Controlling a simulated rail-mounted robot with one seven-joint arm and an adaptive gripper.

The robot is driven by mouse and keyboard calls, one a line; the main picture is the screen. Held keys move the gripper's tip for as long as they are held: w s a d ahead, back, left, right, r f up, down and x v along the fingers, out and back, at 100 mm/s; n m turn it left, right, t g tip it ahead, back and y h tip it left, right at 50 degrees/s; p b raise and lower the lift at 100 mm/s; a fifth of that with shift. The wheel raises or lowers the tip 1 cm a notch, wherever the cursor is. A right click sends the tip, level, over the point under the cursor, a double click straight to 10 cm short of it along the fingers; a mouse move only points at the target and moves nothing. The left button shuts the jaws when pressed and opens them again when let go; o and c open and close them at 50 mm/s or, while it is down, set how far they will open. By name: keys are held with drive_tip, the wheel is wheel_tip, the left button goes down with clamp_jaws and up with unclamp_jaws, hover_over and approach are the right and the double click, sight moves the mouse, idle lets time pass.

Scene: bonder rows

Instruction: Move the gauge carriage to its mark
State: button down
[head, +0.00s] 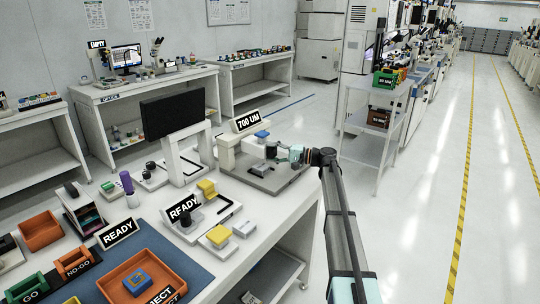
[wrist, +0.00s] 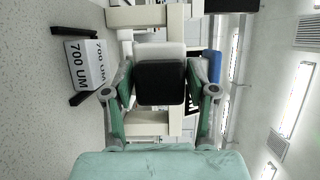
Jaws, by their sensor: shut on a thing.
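The gauge stands on a grey base plate (head: 280,182) at the far end of the near bench, with a cream upright (head: 226,152) at its left. A 700 UM sign (head: 247,121) stands behind it and also shows in the wrist view (wrist: 84,64). My gripper (head: 276,153) reaches in from the right, just above the plate. In the wrist view my gripper (wrist: 163,92) is shut on a black block with a pale back part (wrist: 160,82), which looks like the carriage's grip. The carriage's mark cannot be made out, and the fingers hide part of the carriage.
A blue-topped part (head: 262,134) sits behind the gripper. A dark monitor (head: 172,114), a READY sign (head: 183,207), yellow-topped fixtures (head: 218,236) and an orange tray (head: 141,278) occupy the bench. The aisle at the right is clear.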

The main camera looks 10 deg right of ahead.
drive_tip(key=w+d+b, duration=0.1)
drive_tip(key=w+d, duration=0.6)
drive_tip(key=d, duration=0.1)
drive_tip(key=shift+w+b, duration=0.2)
drive_tip(key=shift+b, duration=0.1)
drive_tip(key=shift+r, duration=0.1)
drive_tip(key=shift+d, duration=0.1)
drive_tip(key=c, duration=0.5)
unclamp_jaws()
drive_tip(key=shift+c, duration=0.2)
drive_tip(key=shift+d, duration=0.1)
drive_tip(key=v, duration=1.2)
